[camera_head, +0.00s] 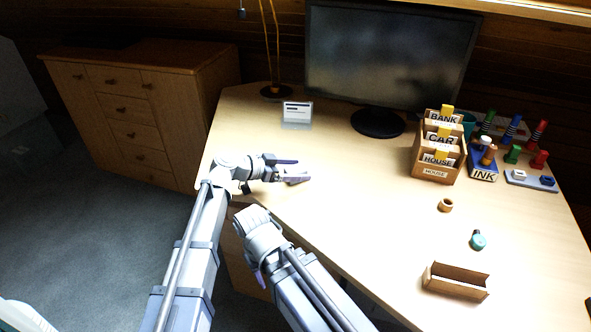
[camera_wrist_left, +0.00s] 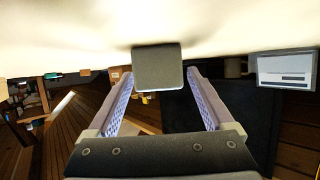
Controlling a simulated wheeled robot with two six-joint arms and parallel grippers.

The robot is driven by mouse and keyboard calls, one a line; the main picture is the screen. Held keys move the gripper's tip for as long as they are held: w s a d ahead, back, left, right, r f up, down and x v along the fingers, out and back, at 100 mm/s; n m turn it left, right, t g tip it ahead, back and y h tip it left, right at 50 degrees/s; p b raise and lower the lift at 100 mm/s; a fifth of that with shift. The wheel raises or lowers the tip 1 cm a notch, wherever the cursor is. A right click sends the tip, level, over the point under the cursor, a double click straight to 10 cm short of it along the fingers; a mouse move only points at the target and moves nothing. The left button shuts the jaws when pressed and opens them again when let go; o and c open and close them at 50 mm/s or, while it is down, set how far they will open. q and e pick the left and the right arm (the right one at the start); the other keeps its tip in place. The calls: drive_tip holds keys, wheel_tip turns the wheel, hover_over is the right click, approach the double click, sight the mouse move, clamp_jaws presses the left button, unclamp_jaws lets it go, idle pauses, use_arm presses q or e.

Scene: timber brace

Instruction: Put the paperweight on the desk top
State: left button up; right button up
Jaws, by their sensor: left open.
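A dark grey block (camera_wrist_left: 158,68), which looks like the paperweight, shows in the left wrist view between my fingers, against the pale desk top; I cannot tell whether it touches it. In the head view the block is not clearly made out. My left gripper (camera_head: 291,170) is open, low over the left part of the desk top (camera_head: 345,190), its fingers pointing right. In the left wrist view its fingers (camera_wrist_left: 158,90) stand apart on both sides of the block, with gaps. My right arm is folded at the desk's front left edge, and one purple finger (camera_head: 258,278) shows.
A card sign (camera_head: 297,113) stands behind my left gripper, with a monitor (camera_head: 385,55) at the back. A labelled wooden organizer (camera_head: 437,172) and ink stand (camera_head: 483,172) are at right. A wooden ring (camera_head: 445,205), teal bottle (camera_head: 478,240) and small tray (camera_head: 455,284) lie nearer. The desk's middle is clear.

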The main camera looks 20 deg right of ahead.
use_arm(q)
drive_tip(key=shift+r, duration=0.15)
drive_tip(key=p+v, duration=0.4)
drive_tip(key=v, duration=0.7)
drive_tip(key=shift+p, duration=0.35)
drive_tip(key=shift+a+r, duration=0.15)
drive_tip(key=shift+a, duration=0.3)
